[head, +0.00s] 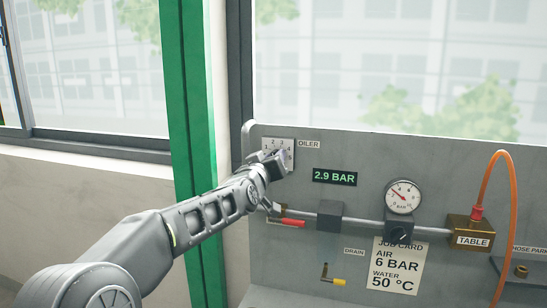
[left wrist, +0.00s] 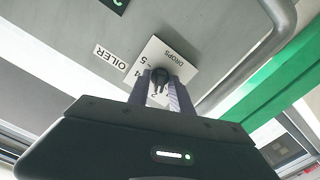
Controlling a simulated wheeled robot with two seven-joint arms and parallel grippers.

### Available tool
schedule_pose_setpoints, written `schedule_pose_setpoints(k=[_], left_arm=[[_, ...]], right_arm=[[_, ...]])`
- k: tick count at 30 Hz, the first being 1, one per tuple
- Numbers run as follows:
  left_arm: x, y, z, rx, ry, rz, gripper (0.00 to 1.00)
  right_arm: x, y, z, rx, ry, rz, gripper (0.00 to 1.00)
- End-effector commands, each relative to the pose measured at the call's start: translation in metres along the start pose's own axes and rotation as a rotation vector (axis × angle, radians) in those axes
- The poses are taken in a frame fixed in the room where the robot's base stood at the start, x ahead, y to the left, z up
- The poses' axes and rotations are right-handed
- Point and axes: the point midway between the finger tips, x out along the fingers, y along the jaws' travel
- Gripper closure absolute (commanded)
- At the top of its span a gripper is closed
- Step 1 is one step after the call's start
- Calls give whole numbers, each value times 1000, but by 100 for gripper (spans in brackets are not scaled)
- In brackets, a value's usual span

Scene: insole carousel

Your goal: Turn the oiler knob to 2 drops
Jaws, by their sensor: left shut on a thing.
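The oiler dial plate (head: 271,145) is a pale square with numbers on the grey panel, beside the OILER label (head: 309,144). In the left wrist view the plate (left wrist: 178,57) reads DROPS, and its small dark knob (left wrist: 159,76) sits between my fingertips. My left gripper (head: 272,163) reaches the plate from the lower left. In the left wrist view my left gripper (left wrist: 160,84) is shut on the knob. The fingers cover part of the numbers, so I cannot read the knob's setting. My right gripper is not in view.
A red-handled valve (head: 292,222) and a pipe lie just below my left gripper. A 2.9 BAR display (head: 335,177), a round gauge (head: 403,196), a job card (head: 397,265), a yellow-tipped drain valve (head: 333,280) and an orange hose (head: 482,190) are to the right. A green post (head: 190,90) stands at left.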

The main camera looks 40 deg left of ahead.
Motion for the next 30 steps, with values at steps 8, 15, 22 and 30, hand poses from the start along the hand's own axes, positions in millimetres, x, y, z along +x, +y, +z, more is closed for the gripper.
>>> schedule_pose_setpoints(k=[8, 15, 22, 30], left_arm=[[0, 0, 2, 56, -5, -1, 100], [0, -1, 2, 59, -5, -1, 100], [0, -1, 2, 58, -4, -1, 65], [-1, 0, 1, 57, -2, 0, 65]], right_arm=[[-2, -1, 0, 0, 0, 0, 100], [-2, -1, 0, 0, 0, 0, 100], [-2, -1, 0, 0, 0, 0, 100], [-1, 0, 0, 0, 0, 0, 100]])
